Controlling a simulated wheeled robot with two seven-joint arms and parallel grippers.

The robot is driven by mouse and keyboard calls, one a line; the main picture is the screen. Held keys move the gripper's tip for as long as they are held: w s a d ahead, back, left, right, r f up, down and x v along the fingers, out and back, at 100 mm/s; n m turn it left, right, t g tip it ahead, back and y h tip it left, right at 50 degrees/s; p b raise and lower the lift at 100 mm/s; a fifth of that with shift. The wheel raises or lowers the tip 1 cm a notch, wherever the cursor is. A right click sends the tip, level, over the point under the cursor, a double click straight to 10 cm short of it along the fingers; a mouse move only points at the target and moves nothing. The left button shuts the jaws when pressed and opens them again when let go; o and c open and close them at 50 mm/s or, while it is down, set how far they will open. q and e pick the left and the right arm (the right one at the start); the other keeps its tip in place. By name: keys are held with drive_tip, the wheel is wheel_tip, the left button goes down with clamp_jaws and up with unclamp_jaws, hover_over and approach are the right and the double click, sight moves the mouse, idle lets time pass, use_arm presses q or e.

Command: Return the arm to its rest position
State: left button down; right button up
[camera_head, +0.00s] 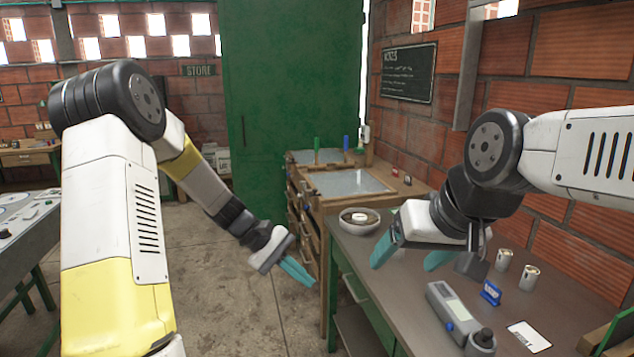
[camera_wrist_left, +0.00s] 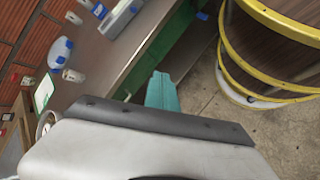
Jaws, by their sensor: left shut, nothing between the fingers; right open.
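My left gripper (camera_head: 297,271) hangs in the air over the floor, left of the bench, with its teal fingers together and nothing between them. Its closed teal fingertips also show in the left wrist view (camera_wrist_left: 160,92). My right gripper (camera_head: 408,256) is over the grey bench top with its teal fingers spread apart and empty. It is close to the bowl and the small cups. The left arm reaches forward and down from the left, bent at its elbow. The right arm comes in from the right edge.
The green-framed bench (camera_head: 405,305) holds a bowl (camera_head: 359,220), metal cups (camera_head: 529,277), a blue tag (camera_head: 490,293) and a grey handheld device (camera_head: 453,308). A wooden drawer cabinet (camera_head: 318,208) stands behind. The concrete floor (camera_head: 225,310) is clear.

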use_arm(q)
drive_tip(key=s+a+r+m+t+y, duration=0.3)
drive_tip(key=s+a+r, duration=0.2)
drive_tip(key=s+r, duration=0.4)
drive_tip(key=s+a+r+m+t+y, duration=0.4)
drive_tip(key=s+a+r, duration=0.2)
drive_tip(key=s+r, duration=0.3)
drive_tip(key=shift+s+r+m+t, duration=0.3)
drive_tip(key=shift+s, duration=0.05)
